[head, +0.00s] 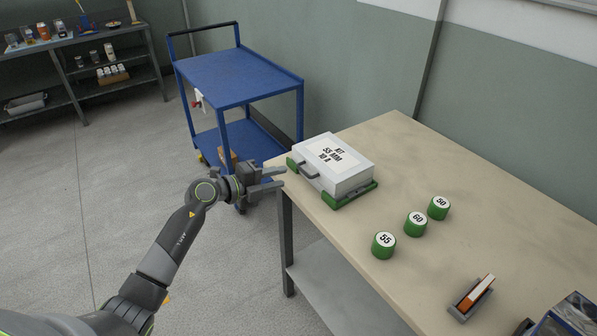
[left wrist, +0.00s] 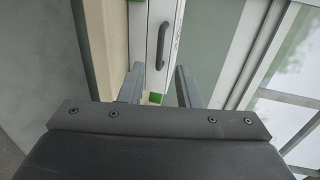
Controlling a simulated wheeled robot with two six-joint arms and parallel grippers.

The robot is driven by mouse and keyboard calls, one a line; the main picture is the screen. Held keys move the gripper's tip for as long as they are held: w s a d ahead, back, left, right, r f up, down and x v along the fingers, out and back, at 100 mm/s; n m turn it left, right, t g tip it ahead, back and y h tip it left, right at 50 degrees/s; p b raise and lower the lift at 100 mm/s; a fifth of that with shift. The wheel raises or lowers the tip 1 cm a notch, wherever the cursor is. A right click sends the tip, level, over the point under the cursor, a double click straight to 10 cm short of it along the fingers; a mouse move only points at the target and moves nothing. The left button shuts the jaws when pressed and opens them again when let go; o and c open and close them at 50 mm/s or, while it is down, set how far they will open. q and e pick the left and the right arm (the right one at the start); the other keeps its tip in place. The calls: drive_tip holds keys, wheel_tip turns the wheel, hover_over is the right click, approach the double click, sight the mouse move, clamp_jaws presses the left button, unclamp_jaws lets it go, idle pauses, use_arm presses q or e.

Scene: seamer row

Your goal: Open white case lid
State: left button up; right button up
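The white case (head: 335,165) sits on the far left corner of the table with its lid down. Its lid carries a label reading "KIT 55 MM 10 R". A grey handle (head: 308,171) is on its front left side, and green parts (head: 350,195) show along its base. My left gripper (head: 281,178) is open and empty, just left of the case and beside the table's edge, with its fingers pointing at the handle side. In the left wrist view the dark handle (left wrist: 161,45) lies ahead, beyond the two spread fingers (left wrist: 157,88). My right gripper is out of view.
Green cylinders marked 50 (head: 438,208), 60 (head: 415,224) and 55 (head: 384,245) stand on the table (head: 480,195). A grey holder (head: 467,303) with an orange and white item lies nearer. A blue cart (head: 240,75) stands behind the gripper. Shelves (head: 70,75) are far left.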

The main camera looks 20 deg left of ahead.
sight(326, 163)
use_arm(q)
drive_tip(key=x, duration=0.7)
drive_tip(key=shift+w+d, duration=0.1)
clamp_jaws()
